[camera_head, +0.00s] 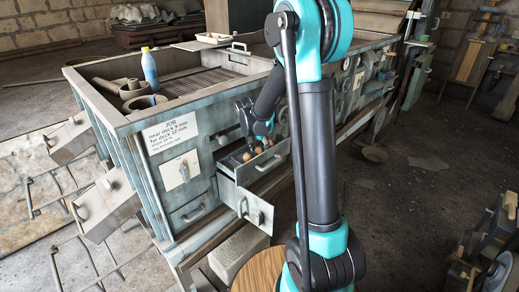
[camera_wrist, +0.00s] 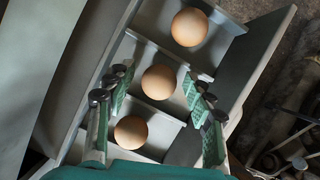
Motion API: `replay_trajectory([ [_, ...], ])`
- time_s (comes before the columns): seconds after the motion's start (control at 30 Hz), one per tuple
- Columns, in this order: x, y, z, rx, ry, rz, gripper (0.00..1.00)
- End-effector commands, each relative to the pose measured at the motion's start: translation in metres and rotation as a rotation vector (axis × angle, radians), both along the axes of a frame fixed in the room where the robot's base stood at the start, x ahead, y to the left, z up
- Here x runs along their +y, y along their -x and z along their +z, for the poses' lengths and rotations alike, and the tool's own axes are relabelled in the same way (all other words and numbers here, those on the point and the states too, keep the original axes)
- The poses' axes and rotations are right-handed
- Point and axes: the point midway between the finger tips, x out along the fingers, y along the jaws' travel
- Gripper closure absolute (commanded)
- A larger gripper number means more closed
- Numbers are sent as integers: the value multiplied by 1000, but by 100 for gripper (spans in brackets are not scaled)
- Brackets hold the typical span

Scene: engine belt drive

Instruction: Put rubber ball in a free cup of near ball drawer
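The open drawer (camera_head: 279,155) has divided compartments. Three similar tan balls sit in it: an upper ball (camera_wrist: 189,27), a middle ball (camera_wrist: 158,82) and a lower ball (camera_wrist: 131,132), each in its own compartment. I cannot tell which is rubber. In the head view my gripper (camera_head: 249,143) points down over the drawer, close to the balls. In the wrist view my gripper (camera_wrist: 157,80) is open, its fingertips on either side of the middle ball with visible gaps. No free cup is clearly visible.
The drawer belongs to a grey-green bench with a paper label (camera_head: 171,132). A cabinet door (camera_head: 255,208) stands open below the drawer, and a closed drawer (camera_head: 193,211) is to its left. A blue bottle (camera_head: 150,67) stands on the bench top.

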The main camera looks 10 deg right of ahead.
Motion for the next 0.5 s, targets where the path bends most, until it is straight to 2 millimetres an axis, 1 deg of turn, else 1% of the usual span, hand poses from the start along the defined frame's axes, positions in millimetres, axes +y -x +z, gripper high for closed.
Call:
replay_trajectory([
  [0.17, 0, 0, 1, 0, 0, 0, 47],
  [0.27, 1, 2, 7, 0, 0, 1, 47],
  [0.37, 5, 6, 19, 0, 0, 2, 47],
  [0.5, 10, 14, 43, 0, 0, 1, 47],
])
